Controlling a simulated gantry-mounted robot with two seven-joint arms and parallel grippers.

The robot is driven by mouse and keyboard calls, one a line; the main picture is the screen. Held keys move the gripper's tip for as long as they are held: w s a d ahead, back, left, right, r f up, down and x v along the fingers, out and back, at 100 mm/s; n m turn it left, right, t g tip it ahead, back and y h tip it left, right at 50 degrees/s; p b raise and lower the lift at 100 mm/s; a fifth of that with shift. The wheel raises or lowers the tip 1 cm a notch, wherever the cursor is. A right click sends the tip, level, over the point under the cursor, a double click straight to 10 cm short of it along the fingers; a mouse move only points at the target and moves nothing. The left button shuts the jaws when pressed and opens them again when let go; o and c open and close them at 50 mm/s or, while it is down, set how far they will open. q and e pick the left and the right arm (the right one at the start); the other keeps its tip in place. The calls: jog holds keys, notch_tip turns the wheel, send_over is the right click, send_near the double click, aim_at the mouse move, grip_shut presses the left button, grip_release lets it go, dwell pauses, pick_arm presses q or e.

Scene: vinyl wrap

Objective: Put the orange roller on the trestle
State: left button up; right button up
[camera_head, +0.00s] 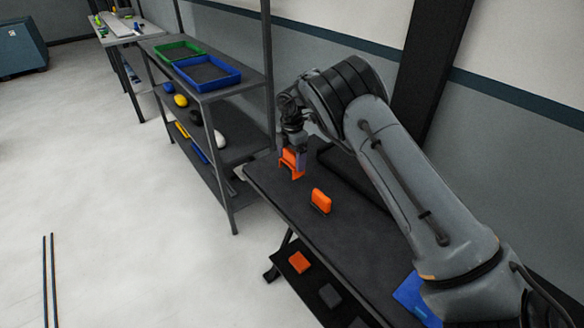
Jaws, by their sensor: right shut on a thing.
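My right gripper (295,152) is pointed down over the far end of the black trestle (345,234). It is shut on an orange piece (290,166) that looks like the orange roller, with an angular, handle-like outline. I cannot tell whether this piece touches the trestle top. A second orange block-like piece (321,200) stands on the trestle top, nearer to me and apart from the gripper. My left gripper is not in view.
A dark shelf rack (230,92) stands left of the trestle, with a green tray (178,51) and a blue tray (236,77) on top. Under the trestle lies an orange block (299,262). A blue item (412,292) lies at the near end. The floor at left is mostly clear.

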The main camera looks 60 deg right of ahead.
aim_at(292, 166)
notch_tip(292, 166, down, 4)
jog(key=shift+r+b, duration=0.1)
jog(key=shift+b, duration=0.7)
jog(key=shift+f, duration=0.3)
jog(key=shift+s+d+f, duration=0.1)
jog(key=shift+f, duration=0.3)
jog(key=c, duration=0.4)
jog(key=o, duration=1.1)
jog(key=shift+o, duration=0.4)
jog(key=shift+a, duration=0.2)
